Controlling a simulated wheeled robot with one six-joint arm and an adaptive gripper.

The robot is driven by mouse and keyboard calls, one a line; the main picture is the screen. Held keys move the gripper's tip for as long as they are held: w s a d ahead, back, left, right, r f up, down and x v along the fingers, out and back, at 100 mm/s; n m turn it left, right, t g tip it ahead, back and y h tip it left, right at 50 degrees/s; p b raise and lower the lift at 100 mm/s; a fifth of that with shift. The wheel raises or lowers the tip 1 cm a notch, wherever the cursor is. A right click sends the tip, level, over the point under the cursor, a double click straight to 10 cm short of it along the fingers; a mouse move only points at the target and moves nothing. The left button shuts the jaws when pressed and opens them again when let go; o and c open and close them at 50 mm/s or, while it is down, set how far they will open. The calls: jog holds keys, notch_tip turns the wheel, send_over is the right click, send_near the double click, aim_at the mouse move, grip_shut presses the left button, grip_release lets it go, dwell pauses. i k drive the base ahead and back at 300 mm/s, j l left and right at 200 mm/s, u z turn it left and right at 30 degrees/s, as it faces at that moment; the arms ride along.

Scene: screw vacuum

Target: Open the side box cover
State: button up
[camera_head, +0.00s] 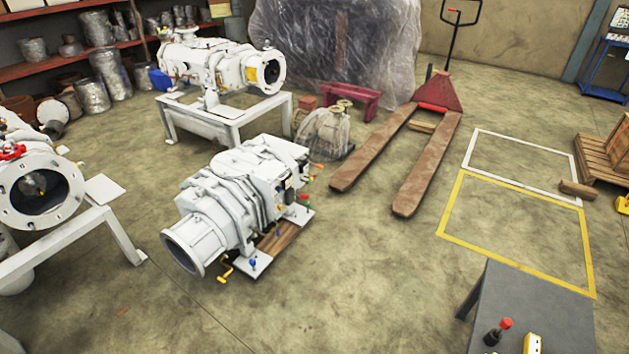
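A white screw vacuum machine (240,195) sits low on the floor in the middle of the head view. Its round open flange (184,252) faces the lower left. I cannot make out which part is the side box cover, or whether any cover is open. A second white machine (200,62) stands on a white frame behind it. A third white machine (38,190) is cut off at the left edge. My gripper is not in view.
A pallet jack (437,95) with brown forks stands behind and right of the middle machine. A grey table (540,300) with a red-topped item (505,324) is at lower right. White and yellow floor outlines lie at right. The floor in front is mostly clear.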

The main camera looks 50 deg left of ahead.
aim_at(269, 171)
jog(key=u, duration=1.55)
jog(key=i+l, duration=0.1)
jog(key=i, duration=1.3)
jog(key=i+l+u, duration=0.1)
jog(key=i, duration=0.6)
jog(key=i+l, duration=0.15)
jog(key=i, duration=0.5)
